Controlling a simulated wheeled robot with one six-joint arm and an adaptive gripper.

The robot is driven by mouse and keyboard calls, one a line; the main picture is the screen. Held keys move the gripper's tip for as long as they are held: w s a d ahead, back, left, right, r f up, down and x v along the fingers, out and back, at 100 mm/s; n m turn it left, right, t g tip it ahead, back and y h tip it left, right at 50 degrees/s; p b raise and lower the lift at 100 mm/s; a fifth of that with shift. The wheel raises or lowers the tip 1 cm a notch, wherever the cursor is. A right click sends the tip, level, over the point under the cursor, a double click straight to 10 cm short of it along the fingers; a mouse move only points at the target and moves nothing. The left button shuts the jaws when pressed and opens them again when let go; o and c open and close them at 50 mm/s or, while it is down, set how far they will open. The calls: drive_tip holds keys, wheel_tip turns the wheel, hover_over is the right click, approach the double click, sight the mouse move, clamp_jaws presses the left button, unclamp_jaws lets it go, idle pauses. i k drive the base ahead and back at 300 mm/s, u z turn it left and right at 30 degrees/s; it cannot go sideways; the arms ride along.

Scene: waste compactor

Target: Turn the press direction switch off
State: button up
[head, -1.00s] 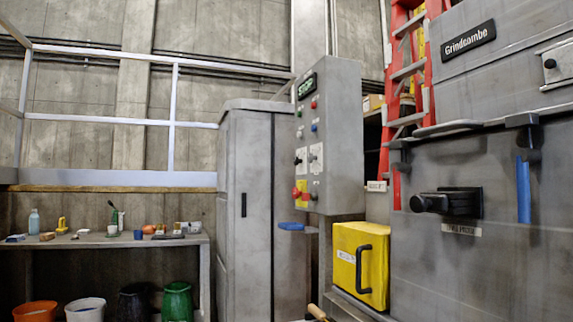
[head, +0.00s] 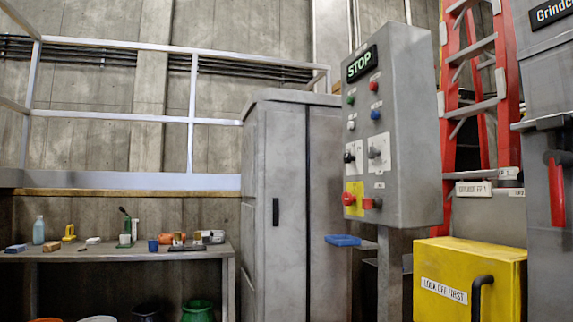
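A red knob (head: 348,199) on a yellow plate and another red part (head: 371,203) sit at the bottom. My gripper is not in view.
A yellow box (head: 470,285) labelled "LOCK OFF FIRST" stands below right of the control box. A blue-ended lever (head: 343,240) sticks out below it. A grey cabinet (head: 262,200) and a cluttered bench (head: 60,254) stand left; a red ladder (head: 508,110) is behind.

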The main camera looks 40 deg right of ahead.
sight(349, 158)
drive_tip(key=z, duration=0.3)
drive_tip(key=i, duration=1.35)
drive_tip(key=z, duration=0.7)
